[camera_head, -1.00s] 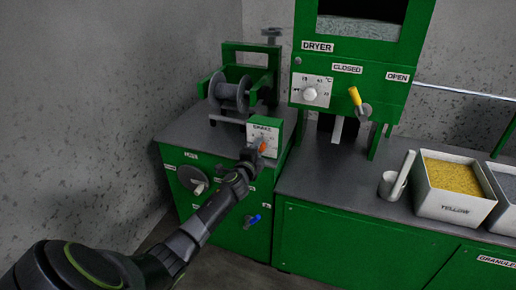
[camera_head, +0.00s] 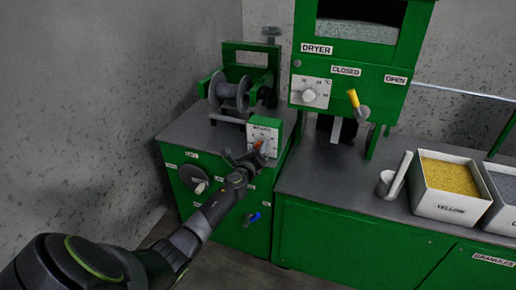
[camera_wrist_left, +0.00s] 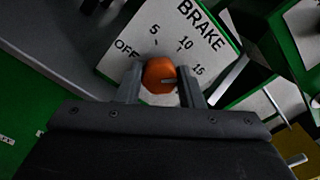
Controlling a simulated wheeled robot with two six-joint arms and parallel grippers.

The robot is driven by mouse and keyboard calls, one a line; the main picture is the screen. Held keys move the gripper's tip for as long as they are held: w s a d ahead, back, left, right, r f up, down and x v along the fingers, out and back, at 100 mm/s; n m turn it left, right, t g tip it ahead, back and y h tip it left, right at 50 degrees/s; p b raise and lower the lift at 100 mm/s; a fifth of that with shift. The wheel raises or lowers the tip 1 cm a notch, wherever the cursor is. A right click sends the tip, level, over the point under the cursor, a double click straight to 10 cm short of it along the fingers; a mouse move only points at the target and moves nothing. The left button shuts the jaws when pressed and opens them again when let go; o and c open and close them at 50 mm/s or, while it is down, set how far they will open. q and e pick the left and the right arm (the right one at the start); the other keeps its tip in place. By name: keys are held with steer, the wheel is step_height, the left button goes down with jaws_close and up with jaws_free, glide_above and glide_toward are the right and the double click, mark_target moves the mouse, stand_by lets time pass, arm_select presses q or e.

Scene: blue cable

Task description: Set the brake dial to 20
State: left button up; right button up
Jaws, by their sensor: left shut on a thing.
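The brake dial is an orange knob (camera_wrist_left: 158,74) on a white plate (camera_wrist_left: 188,45) lettered BRAKE, with OFF, 5, 10 and 15 readable in the left wrist view. A 20 mark is not visible there; my right-hand finger covers part of the scale. A pale pointer line on the knob points right in that view, toward that finger, below the 15. My left gripper (camera_wrist_left: 160,80) is shut on the knob, one finger on each side. In the head view the knob (camera_head: 259,145) shows at the tip of my left gripper (camera_head: 260,151). My right gripper is not in view.
A spool (camera_head: 229,92) on a green stand is behind the brake plate. The dryer (camera_head: 350,60) with a yellow-handled lever (camera_head: 353,98) stands to the right. Below are a crank wheel (camera_head: 194,178) and a blue lever (camera_head: 253,218). A yellow granule bin (camera_head: 452,207) is at right.

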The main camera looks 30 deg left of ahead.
arm_select(q)
steer(key=shift+d+f+m+p, duration=0.1)
steer(key=shift+m+p, duration=0.4)
steer(key=shift+m, duration=2.3)
steer(key=shift+f+m+p, duration=0.1)
steer(key=shift+m+p, duration=0.4)
steer(key=shift+m, duration=2.3)
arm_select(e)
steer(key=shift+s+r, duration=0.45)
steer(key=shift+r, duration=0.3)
arm_select(q)
steer(key=shift+m, duration=0.3)
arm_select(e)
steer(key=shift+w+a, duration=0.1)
arm_select(q)
steer(key=o, duration=1)
steer(key=shift+r, duration=0.15)
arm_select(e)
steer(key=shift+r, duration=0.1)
